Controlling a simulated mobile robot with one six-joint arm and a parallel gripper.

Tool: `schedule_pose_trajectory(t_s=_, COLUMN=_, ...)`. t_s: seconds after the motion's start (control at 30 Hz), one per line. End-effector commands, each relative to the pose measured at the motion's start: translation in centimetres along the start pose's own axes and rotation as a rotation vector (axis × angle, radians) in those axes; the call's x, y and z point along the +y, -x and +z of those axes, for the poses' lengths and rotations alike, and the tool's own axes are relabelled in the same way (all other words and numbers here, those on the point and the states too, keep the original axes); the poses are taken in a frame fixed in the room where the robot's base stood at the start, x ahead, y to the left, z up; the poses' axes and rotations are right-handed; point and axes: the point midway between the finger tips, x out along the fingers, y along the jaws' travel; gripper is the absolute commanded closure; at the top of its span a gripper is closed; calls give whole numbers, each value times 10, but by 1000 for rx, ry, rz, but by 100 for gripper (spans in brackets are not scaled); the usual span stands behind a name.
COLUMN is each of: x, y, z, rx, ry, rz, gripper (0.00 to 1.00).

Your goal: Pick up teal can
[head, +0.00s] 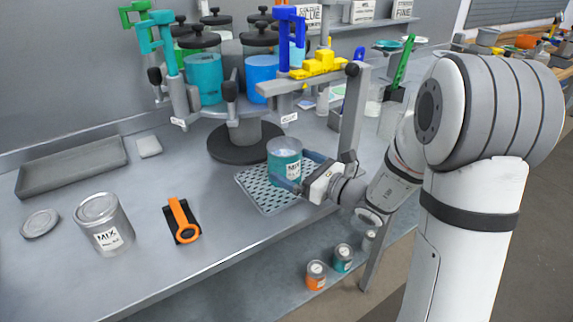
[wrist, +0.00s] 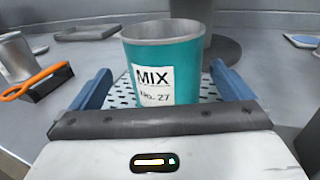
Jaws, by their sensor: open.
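The teal can (head: 285,165) stands upright on a perforated tray (head: 262,201) at the front of the bench. Its white label reads MIX No. 27 in the wrist view (wrist: 185,60). My gripper (head: 298,175) is open, with its blue fingers reaching along both sides of the can. In the wrist view the open fingers (wrist: 166,88) flank the can's lower part, with visible room at each side. The can's lower edge is hidden by my gripper's body.
A silver MIX can (head: 105,225), a round lid (head: 40,223) and an orange-handled tool (head: 182,220) are at left. A dispenser with coloured canisters (head: 203,75) stands behind, with a grey post (head: 353,110) close to my wrist. Small cans (head: 316,275) sit below the bench.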

Motion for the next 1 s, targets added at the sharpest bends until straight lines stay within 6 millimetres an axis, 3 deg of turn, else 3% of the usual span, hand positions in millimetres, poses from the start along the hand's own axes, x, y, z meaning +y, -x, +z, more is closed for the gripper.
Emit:
schedule_pose_trajectory(t_s=0.3, x=-5, y=-40, z=2, rx=1, ry=0, rz=-6, gripper=0)
schedule_pose_trajectory(t_s=0.57, x=-6, y=-43, z=1, rx=1, ry=1, rz=-8, gripper=0)
schedule_pose_trajectory(t_s=1.0, x=-6, y=-42, z=2, rx=1, ry=1, rz=-9, gripper=35)
